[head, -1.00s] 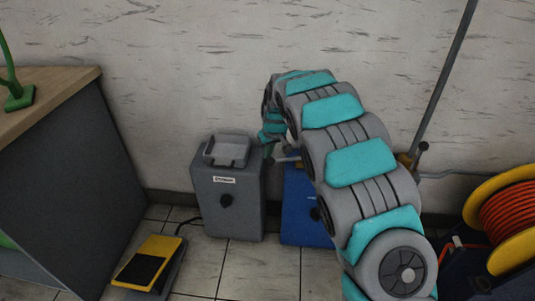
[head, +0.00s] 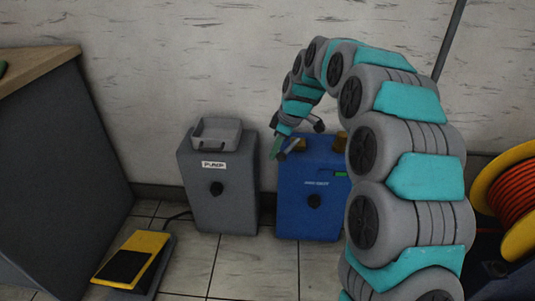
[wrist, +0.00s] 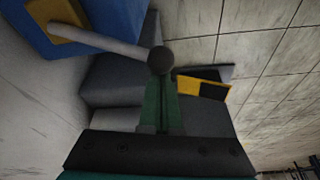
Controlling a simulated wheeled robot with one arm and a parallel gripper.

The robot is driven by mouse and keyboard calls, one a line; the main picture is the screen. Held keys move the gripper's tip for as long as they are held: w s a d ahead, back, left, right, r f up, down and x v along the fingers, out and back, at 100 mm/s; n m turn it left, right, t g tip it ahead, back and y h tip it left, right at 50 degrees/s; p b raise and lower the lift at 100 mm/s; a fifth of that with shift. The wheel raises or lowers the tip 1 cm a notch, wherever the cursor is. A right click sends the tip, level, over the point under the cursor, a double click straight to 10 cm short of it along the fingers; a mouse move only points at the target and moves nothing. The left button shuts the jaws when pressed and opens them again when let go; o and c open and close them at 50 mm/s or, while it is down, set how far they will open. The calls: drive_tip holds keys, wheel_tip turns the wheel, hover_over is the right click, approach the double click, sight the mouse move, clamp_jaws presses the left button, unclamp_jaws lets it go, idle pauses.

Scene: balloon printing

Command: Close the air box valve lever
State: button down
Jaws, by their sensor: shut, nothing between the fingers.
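The blue air box (head: 312,205) stands on the floor against the wall in the head view. My gripper (head: 275,152) is at the lever's outer end. Its green fingers (wrist: 160,84) are shut and empty, with their tips right at the knob; I cannot tell whether they touch it.
A grey pump box (head: 222,205) with a tray top stands close left of the air box. A yellow and black pedal (head: 133,258) lies on the floor in front. A desk (head: 60,165) is at left and an orange hose reel (head: 510,200) at right.

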drive_tip(key=shift+s+d+n+g+b, duration=0.25)
drive_tip(key=shift+s+d+n+b, duration=0.1)
drive_tip(key=shift+d+n, duration=0.45)
drive_tip(key=shift+s+d+n+g+b, duration=0.2)
drive_tip(key=shift+s+d+n+b, duration=0.3)
drive_tip(key=shift+d, duration=0.45)
drive_tip(key=shift+s+d+n+g+b, duration=0.25)
drive_tip(key=shift+d+n, duration=0.45)
drive_tip(key=shift+d, duration=0.2)
drive_tip(key=shift+s+a+r, duration=0.1)
drive_tip(key=shift+s+a, duration=0.05)
drive_tip(key=shift+a, duration=0.8)
drive_tip(key=shift+s+a+r, duration=0.1)
drive_tip(key=shift+a, duration=0.85)
drive_tip(key=p, duration=0.1)
approach(280, 156)
drive_tip(key=shift+s+a, duration=0.1)
drive_tip(key=shift+s, duration=0.6)
